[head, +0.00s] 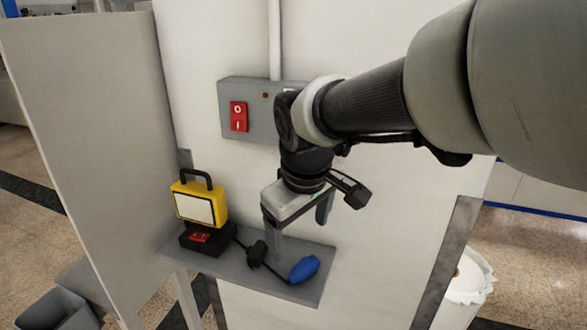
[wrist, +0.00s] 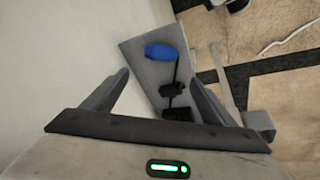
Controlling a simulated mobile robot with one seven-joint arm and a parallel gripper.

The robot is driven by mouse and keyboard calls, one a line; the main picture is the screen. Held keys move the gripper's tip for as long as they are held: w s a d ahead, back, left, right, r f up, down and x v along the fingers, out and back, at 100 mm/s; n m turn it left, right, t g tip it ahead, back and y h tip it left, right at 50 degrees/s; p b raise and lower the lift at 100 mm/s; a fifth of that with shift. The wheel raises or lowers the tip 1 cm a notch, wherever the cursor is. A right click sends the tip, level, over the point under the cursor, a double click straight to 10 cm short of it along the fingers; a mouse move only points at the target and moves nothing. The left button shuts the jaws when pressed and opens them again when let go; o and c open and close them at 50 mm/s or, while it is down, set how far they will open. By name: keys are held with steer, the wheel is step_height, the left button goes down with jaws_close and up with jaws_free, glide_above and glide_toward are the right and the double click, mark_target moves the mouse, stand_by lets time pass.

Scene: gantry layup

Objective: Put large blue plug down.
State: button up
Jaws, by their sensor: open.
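The large blue plug (head: 304,269) lies on the grey shelf (head: 228,267) near its right end, with a black cable running from it. My gripper (head: 299,242) is open and empty, pointing down above the shelf close to the plug. In the wrist view the blue plug (wrist: 161,52) shows ahead, between and beyond the two spread fingers of my gripper (wrist: 160,77). The plug looks apart from both fingers.
A yellow lamp (head: 200,205) on a black base with a red switch stands at the shelf's left. A black connector (head: 257,252) sits on the cable. A grey box with a red switch (head: 239,117) is on the wall. A grey bin (head: 62,312) stands below left.

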steer(key=s+d+r+m+t, duration=0.2)
steer(key=s+d+m, duration=0.6)
steer(key=s+d, duration=0.4)
steer(key=shift+s+d, duration=0.25)
steer(key=shift+s, duration=0.3)
step_height(320, 180, up, 7)
steer(key=p, duration=0.7)
